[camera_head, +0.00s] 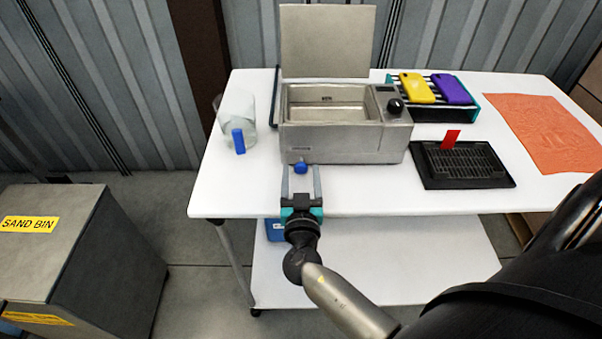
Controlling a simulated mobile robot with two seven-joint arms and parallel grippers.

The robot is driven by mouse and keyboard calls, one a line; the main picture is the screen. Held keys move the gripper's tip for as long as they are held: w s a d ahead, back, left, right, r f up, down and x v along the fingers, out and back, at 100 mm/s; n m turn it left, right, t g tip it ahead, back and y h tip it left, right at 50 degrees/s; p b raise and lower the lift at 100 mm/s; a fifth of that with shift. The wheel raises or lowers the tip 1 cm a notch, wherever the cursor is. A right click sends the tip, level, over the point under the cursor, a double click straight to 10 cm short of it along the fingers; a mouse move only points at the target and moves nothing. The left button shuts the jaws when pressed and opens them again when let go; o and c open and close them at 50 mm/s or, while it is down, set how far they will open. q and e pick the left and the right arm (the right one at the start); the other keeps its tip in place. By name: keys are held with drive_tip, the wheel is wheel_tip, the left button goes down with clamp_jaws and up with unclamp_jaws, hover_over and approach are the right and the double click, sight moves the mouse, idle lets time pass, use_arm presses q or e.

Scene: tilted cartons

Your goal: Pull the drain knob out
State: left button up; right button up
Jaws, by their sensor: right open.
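The drain knob (301,168) is a small blue knob low on the front of a grey metal bath (330,143). The bath has its lid (327,42) raised and stands on a white table. My right gripper (301,172) is open and in front of the bath, with its two fingers pointing at the front face. The knob shows between or just past the fingertips; I cannot tell whether they touch it. My left gripper is not in view.
A clear jug (236,110) with a blue handle stands left of the bath. To the right are a black tray (462,178) with a red tab, a rack holding yellow (417,88) and purple (452,89) items, and an orange mat (550,130). A sand bin (60,250) stands left.

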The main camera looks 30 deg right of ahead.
clamp_jaws()
idle(0.4)
idle(0.9)
